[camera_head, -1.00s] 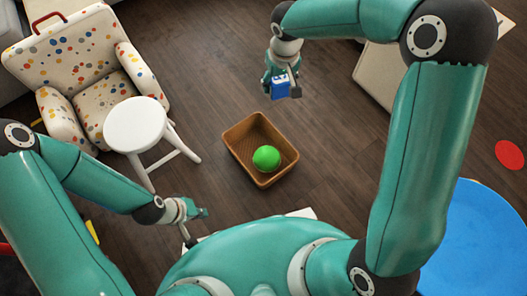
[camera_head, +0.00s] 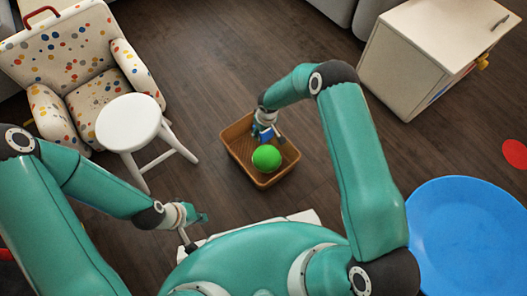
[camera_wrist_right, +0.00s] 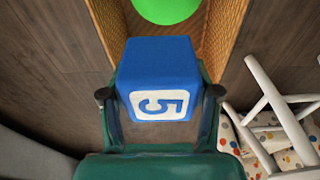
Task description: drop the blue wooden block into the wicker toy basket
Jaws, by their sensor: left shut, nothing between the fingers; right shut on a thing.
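The blue wooden block (camera_wrist_right: 158,68), with a white face bearing a blue 5, is between the fingers of my right gripper (camera_wrist_right: 158,97). In the head view my right gripper (camera_head: 265,130) is shut on the blue block (camera_head: 267,134) at the far end of the wicker toy basket (camera_head: 284,173), over its opening. I cannot tell how high the block is above the basket floor. A green ball (camera_head: 267,158) lies in the basket, nearer to me than the block. The basket also shows in the right wrist view (camera_wrist_right: 222,32). My left gripper (camera_head: 200,217) is shut and empty, low at left.
A white stool (camera_head: 128,122) stands left of the basket, before a spotted armchair (camera_head: 75,60). A cream cabinet (camera_head: 410,60) is at upper right. A blue round table (camera_head: 468,240) is at right. Wooden floor surrounds the basket.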

